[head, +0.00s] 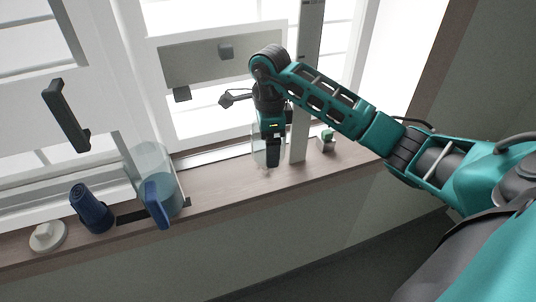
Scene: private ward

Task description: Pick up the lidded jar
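A clear, see-through container (258,157), which looks like the jar, stands on the wooden windowsill near the middle of the head view. My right gripper (272,158) points down in front of or around its upper part and hides most of it, so I cannot make out its lid. The dark fingers overlap in this view. I cannot tell whether they are apart, or whether they touch the jar. My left gripper is not in view.
A small grey-and-green item (326,141) stands right of the gripper. A window post rises close beside it.

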